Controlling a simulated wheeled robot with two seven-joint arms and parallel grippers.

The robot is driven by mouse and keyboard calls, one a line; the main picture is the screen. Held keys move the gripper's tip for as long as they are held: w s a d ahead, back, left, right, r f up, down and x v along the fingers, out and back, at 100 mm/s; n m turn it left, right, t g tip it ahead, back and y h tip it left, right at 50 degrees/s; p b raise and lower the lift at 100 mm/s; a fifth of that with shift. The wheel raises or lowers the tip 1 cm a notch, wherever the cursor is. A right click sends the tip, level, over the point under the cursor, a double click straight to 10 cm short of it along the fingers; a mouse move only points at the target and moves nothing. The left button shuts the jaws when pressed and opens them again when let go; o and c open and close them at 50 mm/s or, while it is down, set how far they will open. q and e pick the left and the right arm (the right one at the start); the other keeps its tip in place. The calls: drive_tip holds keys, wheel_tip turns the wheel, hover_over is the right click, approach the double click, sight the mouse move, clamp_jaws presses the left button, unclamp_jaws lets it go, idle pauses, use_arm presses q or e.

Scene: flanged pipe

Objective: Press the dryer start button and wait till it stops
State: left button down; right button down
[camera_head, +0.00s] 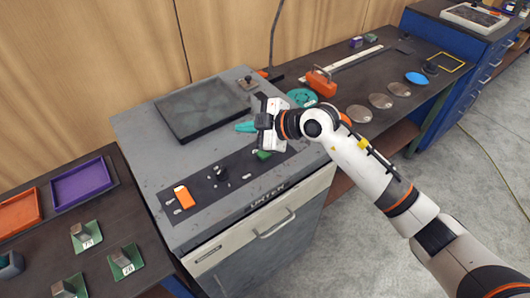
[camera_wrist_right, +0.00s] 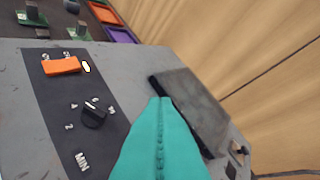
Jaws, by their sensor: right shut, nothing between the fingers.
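The dryer is a grey cabinet (camera_head: 134,128) with a dark control strip on its top. On the strip are an orange switch (camera_head: 184,197), a black knob (camera_head: 221,174) and a green button (camera_head: 263,154). The orange switch (camera_wrist_right: 61,66) and knob (camera_wrist_right: 94,115) also show in the right wrist view; the green button does not show there. My right gripper (camera_head: 245,127) is shut and empty, its teal fingers above the dryer top, left of and behind the green button. Its fingers (camera_wrist_right: 160,105) fill the lower middle of the wrist view. My left gripper is not in view.
A dark square plate (camera_head: 200,108) lies on the dryer top behind the strip. On the right bench are an orange object (camera_head: 321,82), metal discs (camera_head: 380,101) and a blue disc (camera_head: 418,78). A purple tray (camera_head: 82,185) and weights on green cards stand left.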

drive_tip(key=w+d+f+m+h, duration=0.1)
drive_tip(key=w+d+h, duration=0.2)
drive_tip(key=d+h, duration=0.1)
drive_tip(key=shift+w+d+f+m+t, duration=0.2)
drive_tip(key=shift+w+d+m+t, duration=0.15)
drive_tip(key=shift+d, duration=0.2)
drive_tip(key=shift+s+f, duration=0.1)
drive_tip(key=b, duration=0.6)
hover_over(267, 156)
wheel_tip(267, 156, down, 8)
drive_tip(key=shift+r, duration=0.2)
drive_tip(key=shift+f, duration=0.45)
drive_tip(key=shift+f, duration=0.15)
idle(0.8)
drive_tip(key=shift+f, duration=0.3)
